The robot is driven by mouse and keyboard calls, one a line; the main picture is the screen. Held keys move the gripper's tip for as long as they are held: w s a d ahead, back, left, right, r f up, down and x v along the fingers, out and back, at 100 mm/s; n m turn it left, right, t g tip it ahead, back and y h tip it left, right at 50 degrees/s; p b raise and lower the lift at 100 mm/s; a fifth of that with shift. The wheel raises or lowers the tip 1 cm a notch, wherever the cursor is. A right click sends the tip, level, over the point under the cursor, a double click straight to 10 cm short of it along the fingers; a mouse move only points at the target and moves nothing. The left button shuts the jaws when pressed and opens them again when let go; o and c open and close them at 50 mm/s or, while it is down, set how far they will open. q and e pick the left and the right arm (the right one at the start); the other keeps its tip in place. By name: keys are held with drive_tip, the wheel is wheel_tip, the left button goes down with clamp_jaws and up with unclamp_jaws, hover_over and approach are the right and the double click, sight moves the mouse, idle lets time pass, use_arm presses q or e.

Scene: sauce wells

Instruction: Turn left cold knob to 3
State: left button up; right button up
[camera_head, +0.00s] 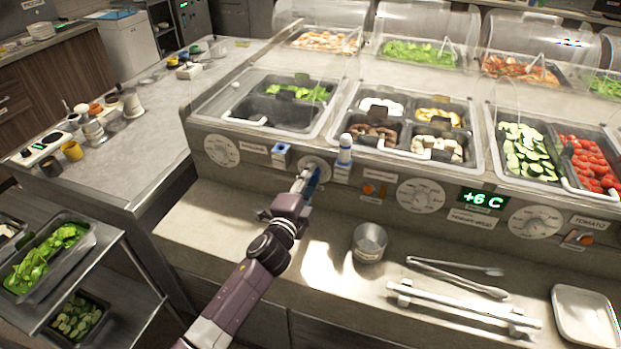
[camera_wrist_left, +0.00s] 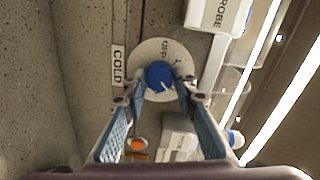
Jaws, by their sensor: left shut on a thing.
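A blue knob (camera_wrist_left: 158,75) sits on a round pale dial plate (camera_wrist_left: 143,54) beside a COLD label (camera_wrist_left: 118,65) in the left wrist view. The fingertips of my left gripper (camera_wrist_left: 160,88) are on either side of the knob, shut on it. A light pointer mark shows on the knob, but I cannot read which number it points to. In the head view my left gripper (camera_head: 306,184) reaches up to this dial (camera_head: 318,162) on the counter's front panel and partly hides it. My right gripper is not in view.
Other dials (camera_head: 221,150) (camera_head: 421,195) line the panel. A blue-and-white holder (camera_head: 281,154) and a white bottle (camera_head: 345,148) flank the gripped dial above. A green display (camera_head: 483,199) reads +6 C.

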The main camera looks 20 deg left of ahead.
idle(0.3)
use_arm(q)
drive_tip(key=o, duration=1.2)
drive_tip(key=shift+c, duration=0.2)
drive_tip(key=shift+s, duration=0.1)
drive_tip(key=s, duration=1.1)
drive_tip(key=shift+s+a+r, duration=0.2)
drive_tip(key=shift+s+r, duration=0.15)
drive_tip(key=shift+s, duration=0.05)
